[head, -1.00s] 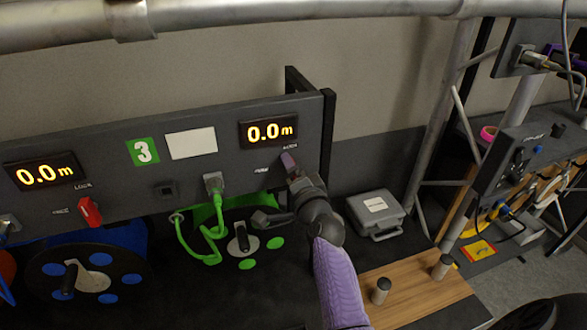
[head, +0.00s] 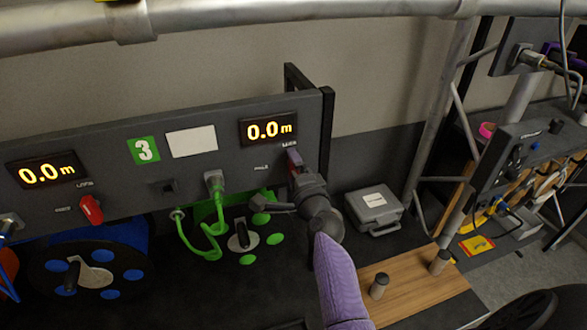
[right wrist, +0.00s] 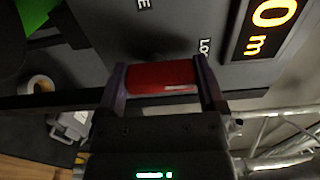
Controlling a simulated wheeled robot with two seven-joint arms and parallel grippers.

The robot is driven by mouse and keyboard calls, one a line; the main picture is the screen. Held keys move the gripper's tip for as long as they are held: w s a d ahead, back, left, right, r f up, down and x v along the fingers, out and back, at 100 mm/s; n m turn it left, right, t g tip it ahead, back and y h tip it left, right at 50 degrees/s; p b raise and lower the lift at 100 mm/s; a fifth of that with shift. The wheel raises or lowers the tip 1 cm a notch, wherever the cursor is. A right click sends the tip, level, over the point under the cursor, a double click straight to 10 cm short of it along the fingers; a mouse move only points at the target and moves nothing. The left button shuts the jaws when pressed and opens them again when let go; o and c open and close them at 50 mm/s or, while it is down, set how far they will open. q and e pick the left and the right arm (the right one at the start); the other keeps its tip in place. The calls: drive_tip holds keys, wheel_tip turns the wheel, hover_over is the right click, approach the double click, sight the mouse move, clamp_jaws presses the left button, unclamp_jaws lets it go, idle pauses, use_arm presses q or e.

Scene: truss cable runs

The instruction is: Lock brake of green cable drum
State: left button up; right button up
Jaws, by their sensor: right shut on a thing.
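The green cable drum (head: 273,239) sits under the grey panel, its dark face marked with green spots. A green cable (head: 188,243) runs from it to a plug on the panel. My right gripper (head: 293,160) is at the panel's right end, below the right display reading 0.0 m. In the right wrist view its two fingers are shut on a red brake lever (right wrist: 160,77), near a partly visible "Lo…" label and another ending in "E". In the head view the gripper mostly hides this lever. My left gripper is not in view.
The blue drum (head: 122,258) stands at left, with its own red lever (head: 91,209) on the panel above. A grey case (head: 375,211) lies right of my right arm. A wooden board with pegs (head: 415,292) is in front. A metal pipe (head: 290,15) crosses the top.

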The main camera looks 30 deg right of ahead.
drive_tip(key=o, duration=1)
drive_tip(key=shift+c, duration=0.2)
drive_tip(key=p+v, duration=0.2)
drive_tip(key=v, duration=0.8)
drive_tip(key=shift+d, duration=0.1)
